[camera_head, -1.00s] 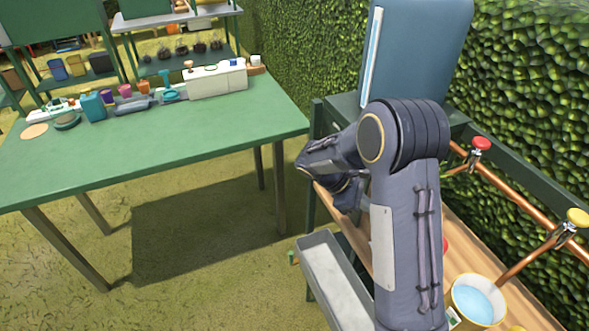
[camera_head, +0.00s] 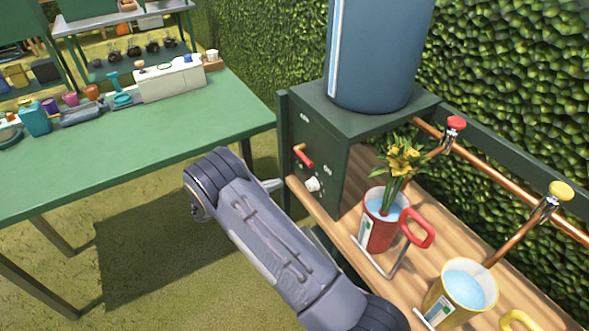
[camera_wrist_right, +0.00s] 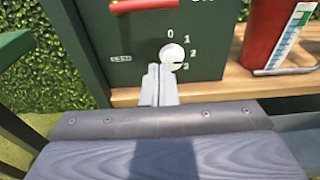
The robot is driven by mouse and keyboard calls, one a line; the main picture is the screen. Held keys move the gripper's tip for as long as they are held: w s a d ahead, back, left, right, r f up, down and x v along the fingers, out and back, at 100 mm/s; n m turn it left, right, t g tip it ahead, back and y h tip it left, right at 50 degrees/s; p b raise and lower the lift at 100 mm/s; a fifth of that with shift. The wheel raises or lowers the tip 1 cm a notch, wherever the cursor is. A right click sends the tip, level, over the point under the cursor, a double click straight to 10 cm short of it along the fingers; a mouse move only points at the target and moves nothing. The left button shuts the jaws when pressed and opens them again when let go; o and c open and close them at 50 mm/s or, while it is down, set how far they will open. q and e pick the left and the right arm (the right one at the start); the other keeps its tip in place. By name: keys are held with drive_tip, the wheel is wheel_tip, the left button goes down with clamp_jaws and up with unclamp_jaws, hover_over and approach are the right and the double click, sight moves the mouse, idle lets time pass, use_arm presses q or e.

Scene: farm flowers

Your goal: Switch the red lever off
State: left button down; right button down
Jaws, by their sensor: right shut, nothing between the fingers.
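The red lever (camera_head: 304,157) is on the front face of the dark green box (camera_head: 325,150) under the blue tank. It slants down to the right in the head view; in the wrist view only its lower edge (camera_wrist_right: 145,5) shows at the top. Below it is a white dial (camera_head: 312,184) with the numbers 0 to 3, also in the wrist view (camera_wrist_right: 172,55). My right gripper (camera_wrist_right: 159,72) is shut and empty, its tips just left of and below the dial, below the lever. Whether it touches the dial is unclear. My left gripper is not in view.
The blue tank (camera_head: 380,50) stands on the box. Right of it, a red watering can (camera_head: 378,228) with yellow flowers and a yellow can (camera_head: 460,295) stand on the wooden bench (camera_head: 415,262), below copper pipes with taps. A green table (camera_head: 130,150) is at the left.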

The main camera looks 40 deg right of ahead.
drive_tip(key=d, duration=0.3)
drive_tip(key=s+d+f, duration=0.1)
drive_tip(key=d, duration=0.2)
drive_tip(key=d+p, duration=0.1)
drive_tip(key=d, duration=0.3)
drive_tip(key=shift+s+d+f, duration=0.1)
drive_tip(key=shift+s+f, duration=0.05)
drive_tip(key=shift+f, duration=0.05)
drive_tip(key=shift+a+r+p, duration=0.3)
drive_tip(key=shift+r, duration=0.7)
drive_tip(key=shift+a+r+p, duration=0.25)
drive_tip(key=shift+r+p, duration=0.05)
drive_tip(key=shift+r, duration=0.65)
drive_tip(key=shift+r, duration=0.1)
